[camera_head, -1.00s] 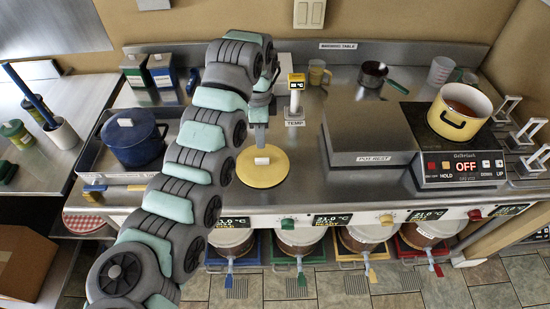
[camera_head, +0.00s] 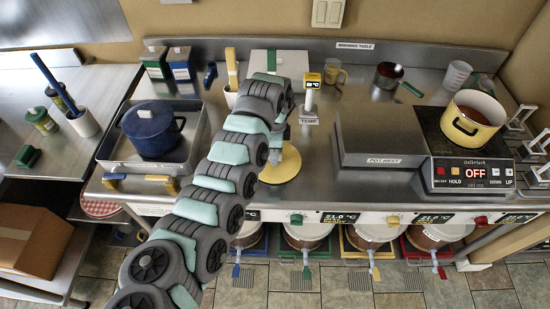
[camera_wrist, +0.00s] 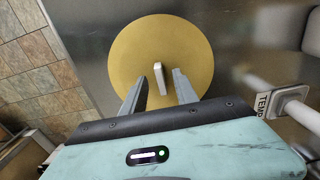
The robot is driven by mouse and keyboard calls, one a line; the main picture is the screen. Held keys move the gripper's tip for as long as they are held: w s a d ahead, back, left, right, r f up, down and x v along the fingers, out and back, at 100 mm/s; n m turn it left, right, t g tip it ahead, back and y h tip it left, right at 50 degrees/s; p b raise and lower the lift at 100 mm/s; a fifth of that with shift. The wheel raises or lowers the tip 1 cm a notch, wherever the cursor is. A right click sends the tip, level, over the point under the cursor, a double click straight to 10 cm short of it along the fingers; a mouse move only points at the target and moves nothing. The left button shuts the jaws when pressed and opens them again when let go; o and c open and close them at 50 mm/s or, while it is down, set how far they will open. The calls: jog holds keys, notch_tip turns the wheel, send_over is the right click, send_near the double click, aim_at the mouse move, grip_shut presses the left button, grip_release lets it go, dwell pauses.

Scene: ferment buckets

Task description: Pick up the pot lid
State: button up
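The pot lid (camera_head: 284,166) is a flat yellow disc lying on the steel table, left of the pot rest. In the wrist view the lid (camera_wrist: 192,52) shows nearly whole, with a pale upright bar handle (camera_wrist: 158,74) at its middle. My gripper (camera_wrist: 160,76) is open above the lid, one finger on each side of the handle, with gaps visible on both sides. Whether the fingers are down at handle height is hard to tell. In the head view my arm hides the handle and most of the gripper. An open yellow pot (camera_head: 472,120) stands on the hotplate.
The pot rest (camera_head: 378,135) is a flat grey block right of the lid. A yellow-topped temperature probe stand (camera_head: 312,82) is close behind the lid. A blue pot (camera_head: 152,130) sits in a tray at left. Bare steel lies around the lid.

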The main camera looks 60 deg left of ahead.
grip_shut()
dwell(0.3)
dwell(0.4)
